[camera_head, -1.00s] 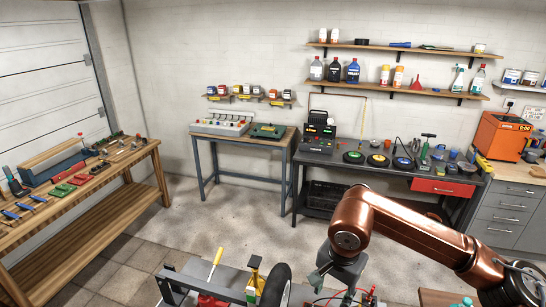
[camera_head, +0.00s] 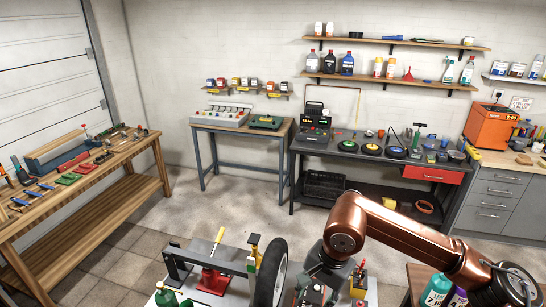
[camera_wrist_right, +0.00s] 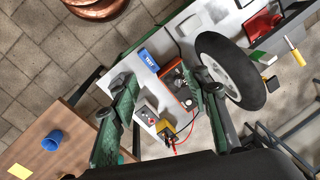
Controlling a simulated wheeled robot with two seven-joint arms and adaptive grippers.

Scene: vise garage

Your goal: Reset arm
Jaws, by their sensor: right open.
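My right arm, copper-coloured, comes in from the lower right in the head view and bends down over the cart. Its gripper hangs low, near the wheel (camera_head: 274,272), and its fingers are hard to make out there. In the right wrist view the right gripper (camera_wrist_right: 162,105) has its two green fingers spread wide apart, with nothing held between them. Below the fingers lie an orange-red meter (camera_wrist_right: 178,84), a blue box (camera_wrist_right: 148,60), a small grey box (camera_wrist_right: 146,112) and a yellow item (camera_wrist_right: 166,130). My left gripper is in neither view.
The cart holds a red jack (camera_head: 214,281) with a yellow handle. A brown table (camera_wrist_right: 70,150) with a blue cup (camera_wrist_right: 52,140) is beside the cart. A wooden bench (camera_head: 140,168) stands left; a dark workbench (camera_head: 375,152) stands behind. Floor between is clear.

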